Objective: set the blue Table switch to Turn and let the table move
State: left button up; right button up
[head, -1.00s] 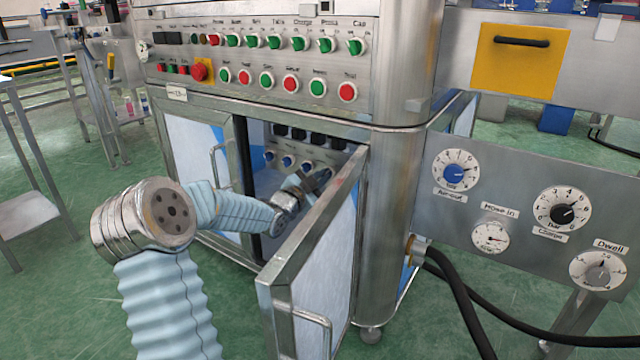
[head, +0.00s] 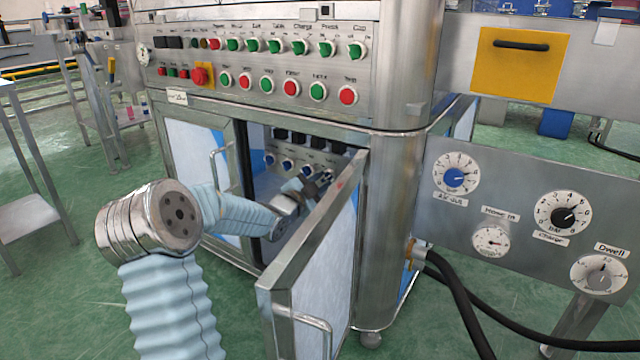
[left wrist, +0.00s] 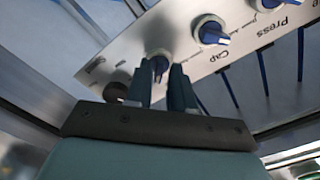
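Inside the open cabinet is a panel with a row of blue switches (head: 288,163); their labels are too small to read in the head view, so I cannot tell which is Table. My left gripper (head: 322,180) reaches into the cabinet at the right end of this row. In the left wrist view its two fingers (left wrist: 163,88) are apart, with a blue switch (left wrist: 158,64) showing between and beyond the tips; contact cannot be told. Another blue switch (left wrist: 210,32) is to its right. "Cap" and "Press" are readable there; no "Table" label shows. My right gripper is out of view.
The open cabinet door (head: 325,270) stands close to the right of my left forearm. Above is a panel with green switches (head: 300,47) and red and green buttons (head: 291,88). A dial plate (head: 530,220) is at the right, with black hoses (head: 465,300) below.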

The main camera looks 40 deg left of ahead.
pick_arm(q)
jog(key=shift+o, duration=0.8)
jog(key=s+d+p, duration=0.1)
jog(key=s, duration=1.2)
jog(key=shift+s+d+p, duration=0.3)
jog(key=shift+s, duration=0.05)
dwell(0.9)
